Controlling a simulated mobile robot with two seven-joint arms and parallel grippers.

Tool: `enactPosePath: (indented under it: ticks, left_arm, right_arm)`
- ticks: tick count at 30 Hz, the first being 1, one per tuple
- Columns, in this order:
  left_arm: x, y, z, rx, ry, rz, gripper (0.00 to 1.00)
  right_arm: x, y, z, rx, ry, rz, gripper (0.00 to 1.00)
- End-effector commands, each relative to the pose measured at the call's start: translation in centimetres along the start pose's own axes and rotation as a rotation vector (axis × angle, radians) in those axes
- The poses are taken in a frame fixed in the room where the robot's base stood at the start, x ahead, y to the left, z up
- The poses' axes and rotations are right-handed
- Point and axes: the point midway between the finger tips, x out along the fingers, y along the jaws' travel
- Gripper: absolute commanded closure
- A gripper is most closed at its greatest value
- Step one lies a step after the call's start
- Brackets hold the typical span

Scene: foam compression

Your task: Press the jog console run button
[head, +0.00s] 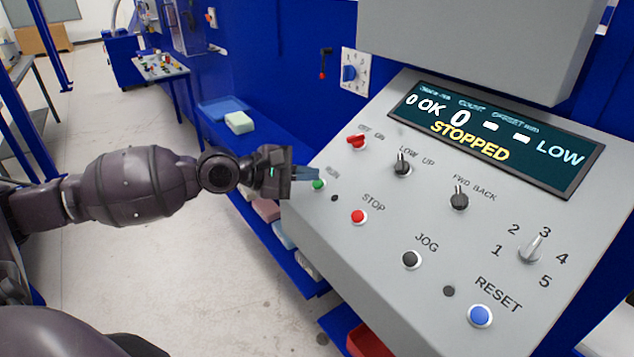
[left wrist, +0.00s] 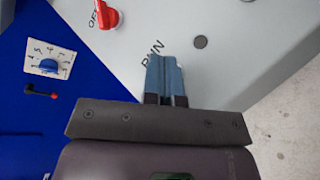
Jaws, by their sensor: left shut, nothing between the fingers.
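The jog console (head: 385,300) is a grey sloped panel on the right of the head view. Its display (head: 490,135) reads STOPPED. The green run button (head: 319,184) sits at the panel's left edge beside the RUN label. My left gripper (head: 314,174) is shut and empty, its blue fingertips at the run button in the head view. In the left wrist view the fingers (left wrist: 165,78) cover the spot by the RUN label and hide the button. I cannot tell whether they touch it. My right gripper is not in view.
Nearby on the panel are a red stop button (head: 358,216), a black jog button (head: 411,259), a blue reset button (head: 480,316), a red switch (head: 356,142) and black selector knobs (head: 402,164). A blue shelf (head: 265,150) with foam blocks lies behind my left gripper.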

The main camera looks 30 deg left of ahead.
Motion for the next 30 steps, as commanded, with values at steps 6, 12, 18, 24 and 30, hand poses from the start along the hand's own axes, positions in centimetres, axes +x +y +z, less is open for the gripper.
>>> enactPosePath:
  ticks: [6, 12, 18, 24, 30]
  left_arm:
    - [0.2, -0.1, -0.1, -0.001, 0.000, 0.001, 1.00]
    - [0.6, -0.4, -0.4, -0.001, 0.000, 0.001, 1.00]
    - [0.6, -0.4, -0.4, 0.000, 0.000, 0.000, 1.00]
    - [0.6, -0.5, -0.5, 0.000, 0.000, 0.000, 1.00]
    - [0.7, -0.5, -0.5, -0.001, 0.000, 0.000, 1.00]
  right_arm:
    - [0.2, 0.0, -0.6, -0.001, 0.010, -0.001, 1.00]
    - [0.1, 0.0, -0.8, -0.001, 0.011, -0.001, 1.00]
    - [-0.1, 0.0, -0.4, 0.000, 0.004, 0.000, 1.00]
    - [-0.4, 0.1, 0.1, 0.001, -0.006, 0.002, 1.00]
    - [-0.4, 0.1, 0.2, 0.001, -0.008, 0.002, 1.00]
